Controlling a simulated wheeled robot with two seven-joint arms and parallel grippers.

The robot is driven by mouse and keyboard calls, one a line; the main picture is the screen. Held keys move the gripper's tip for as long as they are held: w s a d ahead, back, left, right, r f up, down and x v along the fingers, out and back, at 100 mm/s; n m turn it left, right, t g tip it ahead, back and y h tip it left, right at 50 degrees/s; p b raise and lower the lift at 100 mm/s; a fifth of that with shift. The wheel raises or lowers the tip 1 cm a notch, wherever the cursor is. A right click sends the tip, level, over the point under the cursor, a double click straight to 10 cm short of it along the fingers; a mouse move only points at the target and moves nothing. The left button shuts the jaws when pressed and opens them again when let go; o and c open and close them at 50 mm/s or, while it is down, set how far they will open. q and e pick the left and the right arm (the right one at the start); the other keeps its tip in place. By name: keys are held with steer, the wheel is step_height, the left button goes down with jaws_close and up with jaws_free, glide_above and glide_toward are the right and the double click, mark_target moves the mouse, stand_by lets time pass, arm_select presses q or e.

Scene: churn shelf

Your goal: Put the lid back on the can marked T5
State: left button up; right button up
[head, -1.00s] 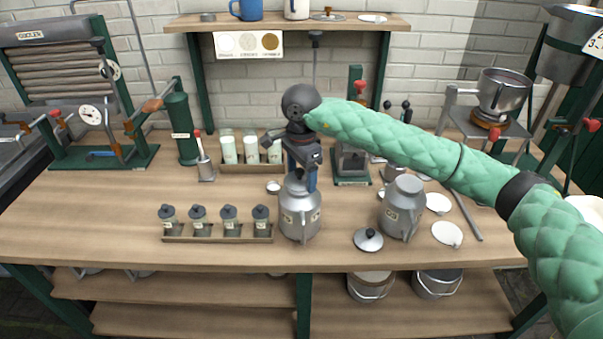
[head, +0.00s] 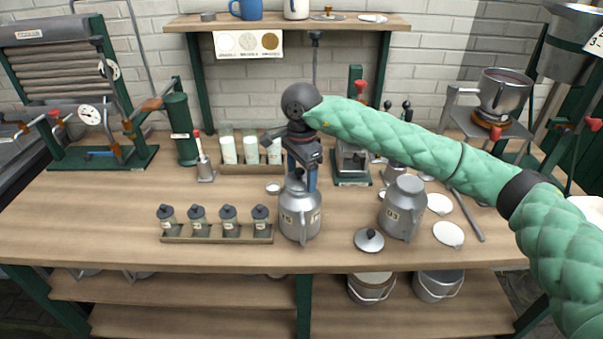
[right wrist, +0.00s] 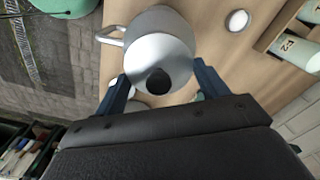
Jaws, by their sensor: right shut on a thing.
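A grey metal can (head: 300,222) with a side handle stands upright near the middle of the bench. Its small labels are too blurred to read surely. My right gripper (head: 301,178) points down over its mouth. In the right wrist view, its blue fingers (right wrist: 160,88) stand apart on either side of a silver lid with a black knob (right wrist: 158,81), shut on the lid. The lid is over the can (right wrist: 158,22); whether it is fully seated I cannot tell. My left gripper is not in view.
A second grey can (head: 403,212) stands to the right, with a loose dark-knobbed lid (head: 369,241) on the bench between the cans. A rack of small jars (head: 218,234) lies left. White discs (head: 448,234) lie at right. A shelf (head: 285,23) hangs behind.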

steer(key=o, duration=1)
steer(key=shift+o, duration=0.4)
steer(key=shift+r, duration=0.15)
steer(key=shift+r, duration=3.35)
steer(key=shift+c, duration=0.4)
jaws_close()
steer(key=shift+f+b, duration=1.75)
steer(key=shift+f, duration=0.15)
